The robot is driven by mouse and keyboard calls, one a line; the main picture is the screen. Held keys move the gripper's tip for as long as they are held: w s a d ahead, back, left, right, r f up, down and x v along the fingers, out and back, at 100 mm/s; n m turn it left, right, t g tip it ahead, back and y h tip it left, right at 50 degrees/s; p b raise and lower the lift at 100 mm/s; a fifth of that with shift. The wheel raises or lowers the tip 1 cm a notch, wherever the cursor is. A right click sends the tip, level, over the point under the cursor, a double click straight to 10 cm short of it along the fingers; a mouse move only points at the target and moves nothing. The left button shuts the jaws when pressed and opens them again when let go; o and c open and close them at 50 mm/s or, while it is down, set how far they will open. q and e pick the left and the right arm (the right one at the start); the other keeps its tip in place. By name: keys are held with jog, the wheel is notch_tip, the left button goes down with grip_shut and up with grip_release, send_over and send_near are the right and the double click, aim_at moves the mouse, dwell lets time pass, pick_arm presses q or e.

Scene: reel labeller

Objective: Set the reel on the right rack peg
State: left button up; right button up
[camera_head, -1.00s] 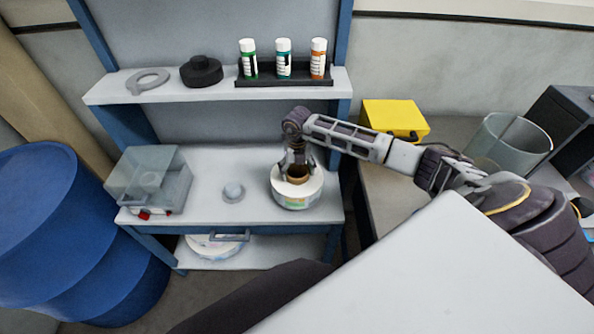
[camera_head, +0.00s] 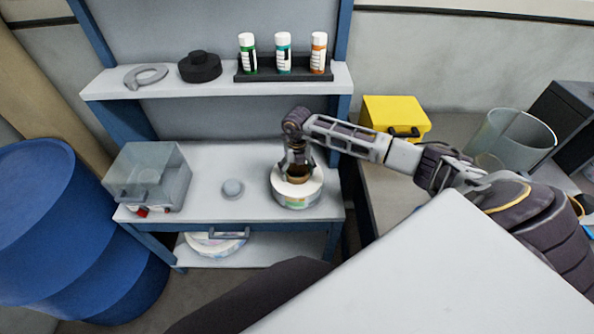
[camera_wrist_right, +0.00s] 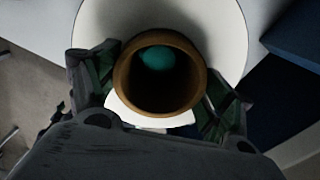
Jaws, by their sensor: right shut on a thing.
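The reel (camera_head: 297,193) is white with a brown core and a coloured label on its side. It sits at the right of the rack's middle shelf (camera_head: 215,205). My right gripper (camera_head: 298,172) points down over it and is shut on its brown core (camera_wrist_right: 123,82), one finger on each side in the right wrist view. A teal round shape (camera_wrist_right: 158,58) shows inside the core. Whether a peg is under the reel is hidden. My left gripper is not in view.
A clear lidded box (camera_head: 148,178) stands at the shelf's left. The upper shelf (camera_head: 215,90) holds a grey ring (camera_head: 146,76), a black round part (camera_head: 200,67) and three capped bottles in a black tray (camera_head: 284,76). A yellow case (camera_head: 395,117) and a blue barrel (camera_head: 75,235) flank the rack.

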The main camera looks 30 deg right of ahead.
jog(key=shift+w+r, duration=0.1)
jog(key=shift+r, duration=0.05)
jog(key=o, duration=1.9)
jog(key=shift+c, duration=0.2)
jog(key=shift+o, duration=0.9)
jog(key=shift+s+f, duration=0.2)
notch_tip(320, 180, up, 12)
jog(key=shift+r, duration=0.15)
jog(key=shift+w, duration=0.1)
